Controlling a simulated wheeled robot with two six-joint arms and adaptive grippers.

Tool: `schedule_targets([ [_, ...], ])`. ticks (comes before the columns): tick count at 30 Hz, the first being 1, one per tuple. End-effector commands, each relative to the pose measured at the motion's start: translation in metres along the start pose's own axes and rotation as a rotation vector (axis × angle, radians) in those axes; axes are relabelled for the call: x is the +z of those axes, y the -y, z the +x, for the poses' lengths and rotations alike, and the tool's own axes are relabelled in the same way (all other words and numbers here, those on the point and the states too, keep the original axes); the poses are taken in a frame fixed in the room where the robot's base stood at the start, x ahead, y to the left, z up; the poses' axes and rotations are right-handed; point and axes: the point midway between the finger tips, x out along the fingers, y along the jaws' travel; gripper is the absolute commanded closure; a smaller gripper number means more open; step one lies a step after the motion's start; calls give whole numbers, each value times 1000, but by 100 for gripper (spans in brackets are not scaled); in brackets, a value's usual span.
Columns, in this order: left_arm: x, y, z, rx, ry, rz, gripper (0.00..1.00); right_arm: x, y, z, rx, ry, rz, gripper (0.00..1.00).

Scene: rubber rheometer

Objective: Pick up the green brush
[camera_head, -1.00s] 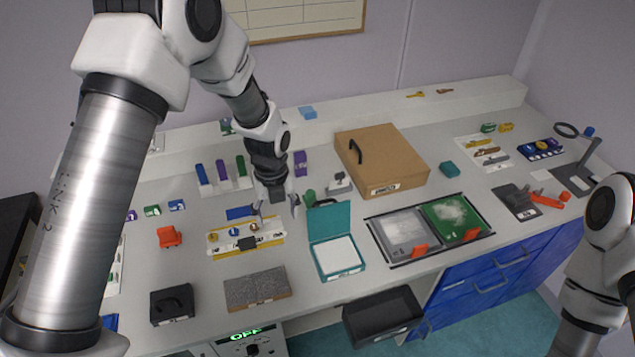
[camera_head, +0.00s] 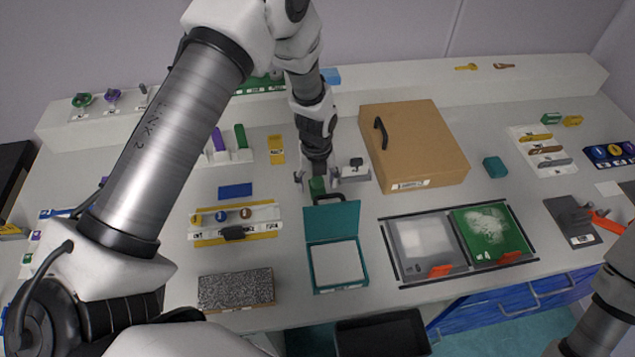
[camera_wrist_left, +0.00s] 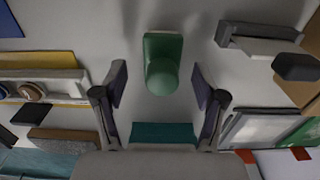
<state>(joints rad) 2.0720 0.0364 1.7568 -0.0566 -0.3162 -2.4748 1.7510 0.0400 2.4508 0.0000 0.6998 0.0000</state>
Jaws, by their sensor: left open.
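The green brush (camera_head: 318,186) stands on the bench just behind the teal open box (camera_head: 337,262). In the left wrist view the brush (camera_wrist_left: 163,62) sits in the upper middle, with a rounded knob on a rectangular base. My left gripper (camera_head: 317,176) is over the brush, pointing down, open and empty. In the left wrist view its two fingers are spread to either side of the brush's near end, with gaps on both sides. Whether the fingertips are down at brush height I cannot tell. My right arm shows at the lower right, its gripper out of frame.
A grey device (camera_head: 352,171) stands close to the right of my left gripper. A holder with yellow edges (camera_head: 262,234) and a blue block (camera_head: 235,191) lie to the left. A framed tray (camera_head: 390,275) is at the right.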

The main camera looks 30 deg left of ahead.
Motion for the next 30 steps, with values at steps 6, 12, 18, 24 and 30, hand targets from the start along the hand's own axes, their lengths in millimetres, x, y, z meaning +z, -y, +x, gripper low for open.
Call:
schedule_targets([
  [6, 0, 0, 12, -1, 1, 0, 29, 0, 0, -2, 0, 0, 0, 8],
  [12, 0, 0, 12, -1, 1, 0, 72, 0, 0, -2, 0, 0, 0, 8],
  [18, 0, 0, 12, -1, 1, 0, 100, 0, 0, -2, 0, 0, 0, 8],
  [24, 0, 0, 12, -1, 1, 0, 100, 0, 0, -2, 0, 0, 0, 8],
  [30, 1, 1, -7, -3, 4, 0, 100, 0, 0, 6, 0, 0, 0, 8],
])
